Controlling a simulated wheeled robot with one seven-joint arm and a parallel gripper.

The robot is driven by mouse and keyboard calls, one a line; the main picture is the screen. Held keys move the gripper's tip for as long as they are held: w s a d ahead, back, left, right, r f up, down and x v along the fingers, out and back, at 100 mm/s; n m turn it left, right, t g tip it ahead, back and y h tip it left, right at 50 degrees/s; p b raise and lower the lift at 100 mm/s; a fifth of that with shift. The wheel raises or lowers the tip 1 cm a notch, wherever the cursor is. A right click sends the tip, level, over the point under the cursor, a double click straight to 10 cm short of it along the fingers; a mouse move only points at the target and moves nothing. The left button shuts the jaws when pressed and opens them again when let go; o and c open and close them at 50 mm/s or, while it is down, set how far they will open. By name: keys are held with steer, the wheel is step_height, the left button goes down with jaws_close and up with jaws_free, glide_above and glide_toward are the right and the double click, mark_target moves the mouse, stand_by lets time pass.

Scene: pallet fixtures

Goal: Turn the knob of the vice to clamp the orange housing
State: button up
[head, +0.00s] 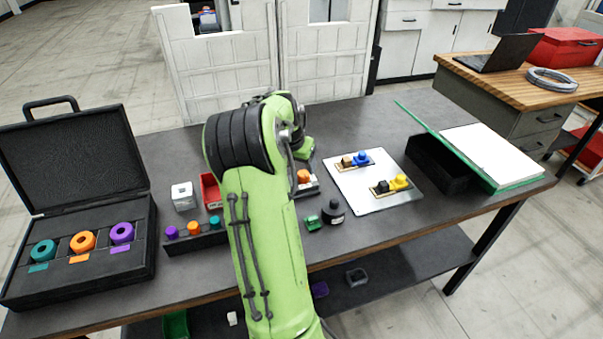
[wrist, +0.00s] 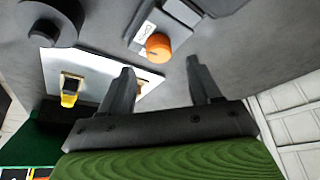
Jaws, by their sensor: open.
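An orange round part (head: 303,176) sits on a small grey-and-white fixture just right of my arm in the head view. In the wrist view the orange part (wrist: 158,47) stands on the grey fixture (wrist: 147,30), beside a white label. I cannot tell whether it is the vice's knob or the housing. My gripper (wrist: 161,66) is open and empty. Its fingertips are apart on either side of the orange part in the picture, and I see no contact. In the head view my arm hides the fingers and part of the fixture.
A light plate (head: 372,189) carries fixtures with blue and yellow parts. A black round object (head: 333,213) stands near it. An open case (head: 75,275) of coloured rings, a rack (head: 208,241) and a red bin (head: 211,190) are left. A black box (head: 440,170) is right.

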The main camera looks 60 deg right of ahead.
mark_target(304, 173)
steer(key=x, duration=0.5)
steer(key=shift+c, duration=0.4)
steer(key=c, duration=1)
